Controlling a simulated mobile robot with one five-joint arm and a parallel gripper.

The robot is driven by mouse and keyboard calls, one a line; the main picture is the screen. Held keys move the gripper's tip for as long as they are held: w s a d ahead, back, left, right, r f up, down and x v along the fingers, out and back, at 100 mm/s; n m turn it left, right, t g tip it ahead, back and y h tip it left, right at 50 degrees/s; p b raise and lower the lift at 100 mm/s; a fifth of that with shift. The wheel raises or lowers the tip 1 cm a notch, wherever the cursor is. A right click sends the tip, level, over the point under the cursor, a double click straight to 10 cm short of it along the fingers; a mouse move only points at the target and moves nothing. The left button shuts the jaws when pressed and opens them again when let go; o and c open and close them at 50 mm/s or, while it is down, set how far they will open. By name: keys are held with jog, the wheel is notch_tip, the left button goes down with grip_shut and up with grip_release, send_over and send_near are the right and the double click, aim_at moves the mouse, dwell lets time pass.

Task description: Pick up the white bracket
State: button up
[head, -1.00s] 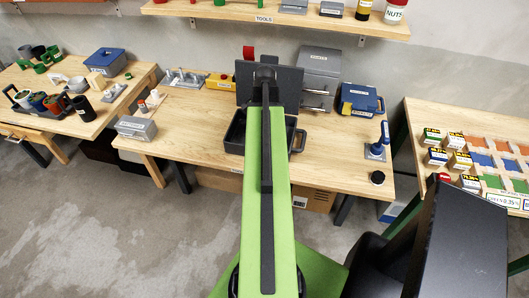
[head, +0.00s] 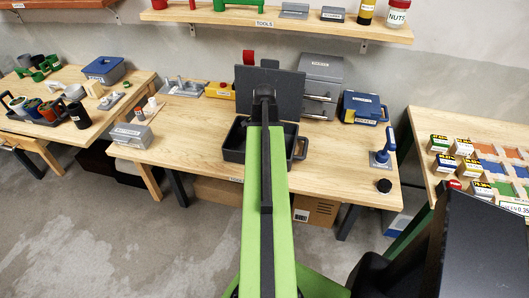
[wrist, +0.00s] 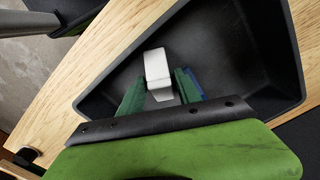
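The white bracket (wrist: 155,66) shows in the wrist view inside the black open toolbox (wrist: 285,55). My gripper (wrist: 160,88) reaches into the toolbox, with its green fingers on either side of the bracket's near part. The bracket sticks out beyond the fingertips. I cannot tell whether the fingers press on it or leave a small gap. In the head view the toolbox (head: 233,155) stands on the middle workbench with its lid up. There my arm hides the gripper and the bracket.
A small blue part (wrist: 195,85) shows beside the right finger. On the bench around the toolbox are a grey case (head: 322,70), a blue case (head: 362,108), a blue-handled tool (head: 384,150) and a grey box (head: 130,135). The toolbox walls stand close around my gripper.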

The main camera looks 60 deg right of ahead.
grip_shut()
jog(key=shift+r+p, duration=0.55)
notch_tip(320, 180, up, 4)
jog(key=p, duration=0.4)
jog(key=shift+r, duration=0.15)
jog(key=s+d+r+p, duration=0.1)
jog(key=s+r+p, duration=0.4)
jog(key=s, duration=0.6)
jog(key=shift+s+d+r+p, duration=0.3)
jog(key=shift+p, duration=0.15)
